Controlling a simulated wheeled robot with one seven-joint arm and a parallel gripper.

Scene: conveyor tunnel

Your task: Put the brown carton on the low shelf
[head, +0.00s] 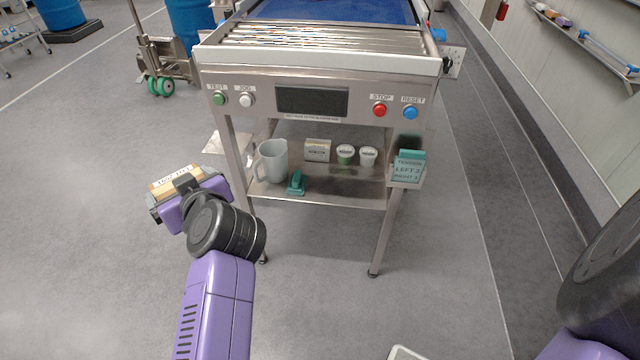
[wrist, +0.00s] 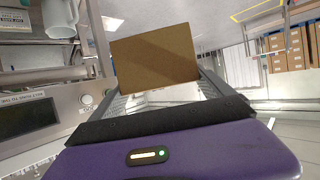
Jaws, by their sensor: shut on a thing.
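The brown carton (wrist: 155,56) is held in my gripper (wrist: 157,95), its flat face filling the middle of the wrist view. In the head view the carton (head: 174,185) shows as a tan top beyond my purple gripper body, left of the conveyor stand. My gripper (head: 160,190) is shut on it; the fingertips are mostly hidden there. The low shelf (head: 335,192) is the metal shelf under the conveyor's control panel. The carton is apart from the shelf, to its left.
On the shelf stand a grey jug (head: 272,161), a green tool (head: 296,183), a small box (head: 317,150) and two lidded cups (head: 345,154). The front right of the shelf is bare. The stand's left front leg (head: 238,165) lies between carton and shelf. A teal tension sign (head: 408,167) hangs at right.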

